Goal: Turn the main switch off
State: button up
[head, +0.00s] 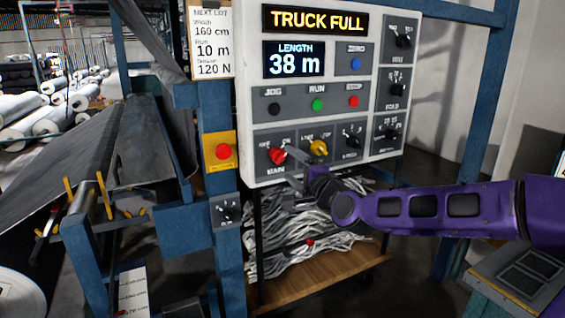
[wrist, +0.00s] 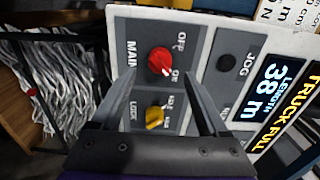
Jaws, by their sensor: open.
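The main switch (head: 277,156) is a red rotary knob at the lower left of the grey control panel. In the wrist view the red knob (wrist: 159,60) sits beside the words MAIN, OFF and ON, and its pale pointer appears to face ON. My gripper (head: 294,166) is open in front of the panel, close to the knob. In the wrist view its fingers are spread, with the red knob just beyond and between the tips; I see no contact. A yellow knob (wrist: 154,117) labelled LOCK lies between the fingers, nearer my palm.
The panel's displays (head: 315,19) read TRUCK FULL and LENGTH 38 m. Black, green and red buttons (head: 317,104) sit above the switch row, with more black knobs at right. A red button on a yellow plate (head: 222,152) is on the blue post. Scrap strips (head: 300,235) lie below.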

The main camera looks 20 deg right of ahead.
aim_at(282, 158)
jog(key=shift+w, duration=2.6)
grip_shut()
